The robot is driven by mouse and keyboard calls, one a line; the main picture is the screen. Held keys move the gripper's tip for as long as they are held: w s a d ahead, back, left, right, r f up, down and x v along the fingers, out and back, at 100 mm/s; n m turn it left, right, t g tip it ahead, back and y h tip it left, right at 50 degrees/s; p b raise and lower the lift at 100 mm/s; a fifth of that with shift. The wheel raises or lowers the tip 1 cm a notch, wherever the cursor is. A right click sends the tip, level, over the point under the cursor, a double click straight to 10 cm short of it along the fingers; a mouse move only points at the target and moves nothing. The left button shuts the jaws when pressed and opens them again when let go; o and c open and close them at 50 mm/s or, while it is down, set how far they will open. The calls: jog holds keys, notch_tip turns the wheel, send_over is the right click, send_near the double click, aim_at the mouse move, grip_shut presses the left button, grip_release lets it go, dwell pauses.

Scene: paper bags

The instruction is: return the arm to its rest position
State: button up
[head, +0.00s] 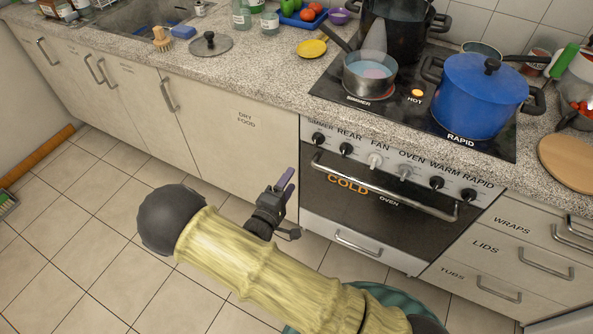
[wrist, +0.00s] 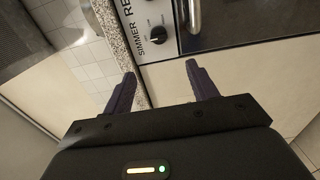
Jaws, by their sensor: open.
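My gripper (head: 288,205) is in front of the cabinet door marked "DRY FOOD", left of the oven, in the head view. My arm reaches up to it from the lower right, wrapped in a yellowish sleeve. In the wrist view the two purple fingers of my gripper (wrist: 160,88) stand apart with nothing between them. Beyond them are the counter edge (wrist: 122,45) and the stove's front panel (wrist: 168,45) with a knob. My gripper appears clear of both.
The oven (head: 385,205) with its handle bar is right of my gripper. A blue pot (head: 478,95), a small saucepan (head: 369,78) and a large dark pot (head: 400,30) stand on the hob. A lid (head: 210,45) lies on the counter. Tiled floor (head: 70,240) at left is mostly clear.

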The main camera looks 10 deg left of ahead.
jog(key=shift+s+a, duration=0.2)
jog(key=shift+s, duration=0.35)
